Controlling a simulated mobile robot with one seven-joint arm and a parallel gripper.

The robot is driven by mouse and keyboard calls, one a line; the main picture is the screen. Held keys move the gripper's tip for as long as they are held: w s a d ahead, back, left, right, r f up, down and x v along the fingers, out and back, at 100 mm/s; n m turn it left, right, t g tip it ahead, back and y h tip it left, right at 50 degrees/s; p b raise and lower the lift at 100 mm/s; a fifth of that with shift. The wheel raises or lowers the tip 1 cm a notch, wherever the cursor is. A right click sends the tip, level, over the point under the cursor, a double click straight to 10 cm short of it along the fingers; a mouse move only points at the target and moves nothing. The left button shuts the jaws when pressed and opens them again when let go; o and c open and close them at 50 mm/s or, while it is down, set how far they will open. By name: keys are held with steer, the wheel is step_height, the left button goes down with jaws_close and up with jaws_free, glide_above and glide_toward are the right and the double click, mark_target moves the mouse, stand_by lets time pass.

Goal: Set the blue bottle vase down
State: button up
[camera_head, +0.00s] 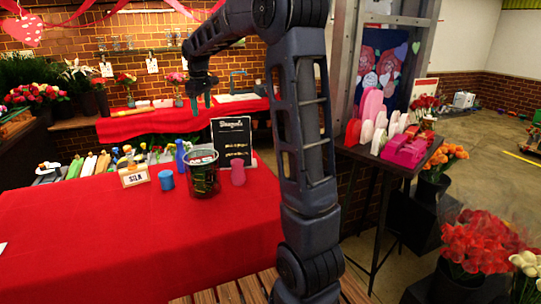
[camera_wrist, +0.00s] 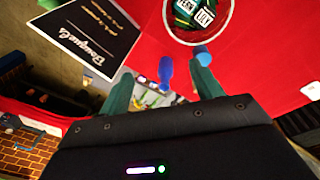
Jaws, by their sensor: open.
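The blue bottle vase (camera_head: 181,158) stands upright on the red-clothed table (camera_head: 130,240), left of the black bucket in the head view. In the wrist view the blue bottle vase (camera_wrist: 166,72) shows beyond and between the spread fingertips, with nothing seen gripping it. My gripper (camera_head: 200,98) is open and empty, pointing down above the back of the table and clear of the vase. Its two green fingers (camera_wrist: 163,88) stand wide apart in the wrist view.
Beside the vase are a black bucket (camera_head: 203,176), a blue cylinder (camera_head: 166,180), a SILK sign (camera_head: 134,174), a pink vase (camera_head: 238,174) and a chalkboard sign (camera_head: 233,138). Flower bunches line the left back.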

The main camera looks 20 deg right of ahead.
steer(key=s+d+r+m+t, duration=0.15)
steer(key=s+d, duration=0.25)
steer(key=s, duration=0.6)
steer(key=s+d+m, duration=0.3)
steer(key=s+d, duration=0.1)
steer(key=s, duration=0.5)
steer(key=s+d+f+m, duration=0.2)
steer(key=s+f, duration=0.2)
steer(key=s, duration=0.5)
steer(key=s+d+f+m+t, duration=0.1)
steer(key=s+d+f+m, duration=0.1)
steer(key=s, duration=0.8)
steer(key=shift+d+f+m, duration=0.35)
steer(key=shift+d+f, duration=0.25)
steer(key=shift+f, duration=0.3)
